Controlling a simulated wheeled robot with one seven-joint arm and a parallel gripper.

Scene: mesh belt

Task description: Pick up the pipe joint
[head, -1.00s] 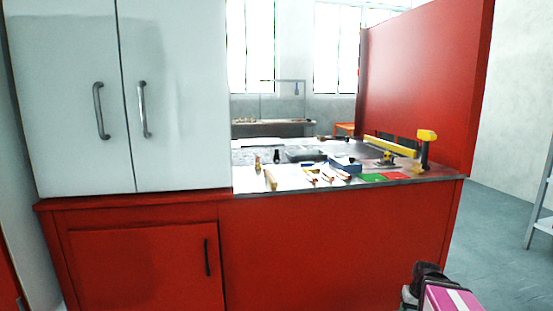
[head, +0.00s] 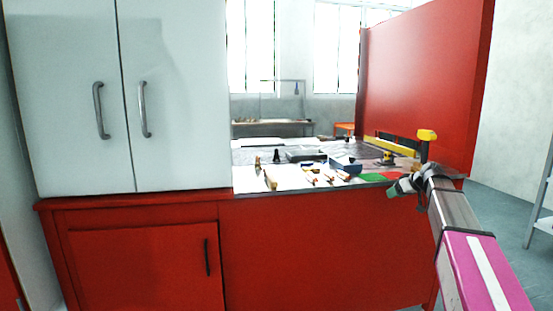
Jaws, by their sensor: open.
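Several small copper-coloured pieces (head: 314,180) lie on the light front part of the worktop. They are too small to tell which one is the pipe joint. My gripper (head: 396,190) is at the front right edge of the worktop, at the end of my raised arm. It is open and apart from the copper-coloured pieces, well to their right. It hides part of the green and red patches on the worktop there.
The worktop (head: 248,189) also carries a blue box (head: 345,164), a yellow-topped tool (head: 426,136), a long yellow bar (head: 390,146) and a wooden block (head: 271,179). A red panel (head: 425,85) stands at the right. White cupboards (head: 175,90) close off the left.

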